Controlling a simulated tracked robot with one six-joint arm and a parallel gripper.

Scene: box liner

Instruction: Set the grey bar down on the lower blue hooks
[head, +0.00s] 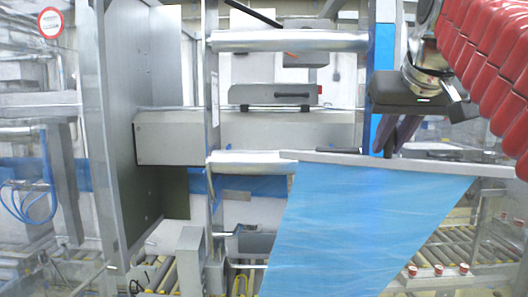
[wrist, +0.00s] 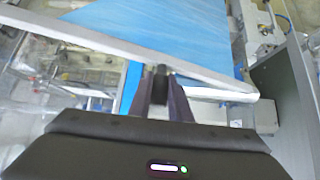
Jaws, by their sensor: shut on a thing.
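The grey bar (head: 430,165) runs from the middle to the right edge in the head view, tilted slightly down to the right. A blue film sheet (head: 365,230) hangs from it. My gripper (head: 388,150) is shut on the bar near its middle. In the wrist view the bar (wrist: 100,43) crosses diagonally between my fingertips (wrist: 160,75), with the film (wrist: 165,30) beyond it. In the head view the bar's left end overlaps the right part of the lower roller (head: 245,161); I cannot tell whether they touch. The lower blue hooks cannot be made out clearly.
A blue-faced upright post (head: 383,50) stands behind my gripper. An upper roller (head: 290,41) spans the frame above. A grey box (head: 175,137) and a tall metal panel (head: 120,110) stand at the left. A roller conveyor (head: 450,250) lies low at the right.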

